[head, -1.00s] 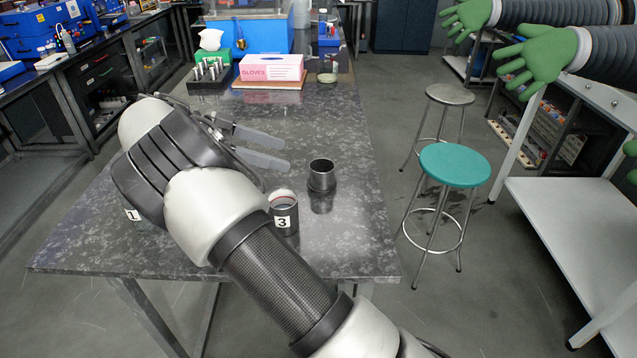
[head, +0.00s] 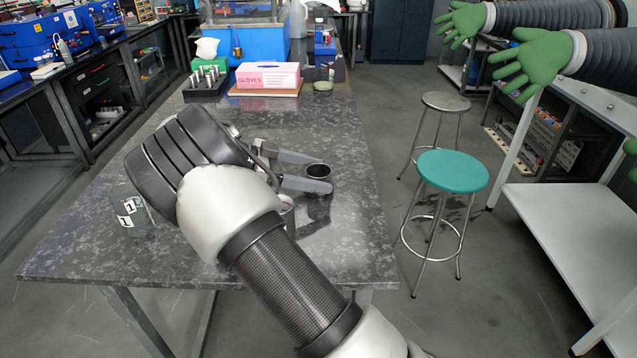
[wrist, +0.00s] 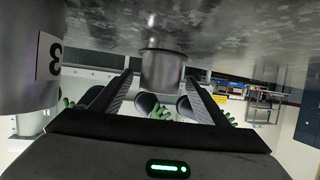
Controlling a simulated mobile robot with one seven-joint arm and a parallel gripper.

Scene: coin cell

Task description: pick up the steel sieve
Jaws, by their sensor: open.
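The steel sieve (head: 318,171) is a dark metal cup standing upright on the stone-topped table. My gripper (head: 323,175) is open and low over the table, its two fingers pointing right, with the sieve between their tips. In the wrist view, which is upside down, the sieve (wrist: 162,68) shows between the two open fingers and just ahead. Whether either finger touches it I cannot tell. In the head view the fingers hide part of its sides.
A can labelled 3 (wrist: 28,60) stands close beside my gripper; my arm mostly hides it in the head view. A pink glove box (head: 268,75) and a rack (head: 206,80) are at the back. The table's right side is clear.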

